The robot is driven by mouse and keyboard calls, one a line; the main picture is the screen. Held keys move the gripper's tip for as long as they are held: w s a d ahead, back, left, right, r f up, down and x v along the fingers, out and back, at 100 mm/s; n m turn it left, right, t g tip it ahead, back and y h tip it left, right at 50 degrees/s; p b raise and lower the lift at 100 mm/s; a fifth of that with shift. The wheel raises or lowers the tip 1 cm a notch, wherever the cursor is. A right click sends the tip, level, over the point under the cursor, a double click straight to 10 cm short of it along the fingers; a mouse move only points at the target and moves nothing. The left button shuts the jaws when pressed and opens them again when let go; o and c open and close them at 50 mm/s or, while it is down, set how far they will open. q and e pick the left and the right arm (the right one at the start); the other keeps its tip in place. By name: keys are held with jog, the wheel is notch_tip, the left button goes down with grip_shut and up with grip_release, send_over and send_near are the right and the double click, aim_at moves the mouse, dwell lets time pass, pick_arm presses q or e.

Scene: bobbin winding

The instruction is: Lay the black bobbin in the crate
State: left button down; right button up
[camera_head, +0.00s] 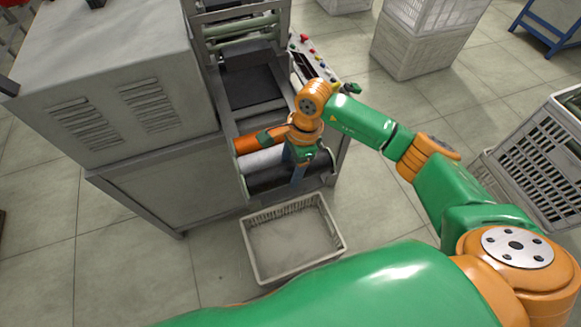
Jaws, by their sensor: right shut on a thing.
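The black bobbin (262,180) lies at the front of the winding machine, the nearest of three rolls side by side. A white bobbin (262,160) lies behind it, and an orange bobbin (252,142) lies farthest back. My right gripper (297,181) reaches down over the black bobbin and is shut on it; the arm hides part of the rolls. The crate (252,256), light grey with slatted sides, stands on the floor just in front of the machine and looks empty. My left gripper is out of view.
The grey winding machine (150,180) fills the left and middle. A panel with coloured buttons (316,62) is on its right side. White crates (420,45) are stacked at the back, and a large crate (530,170) stands at right. Tiled floor is clear left of the crate.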

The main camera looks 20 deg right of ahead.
aim_at(290, 166)
jog(key=shift+r+p, duration=2.75)
jog(key=shift+r, duration=1.55)
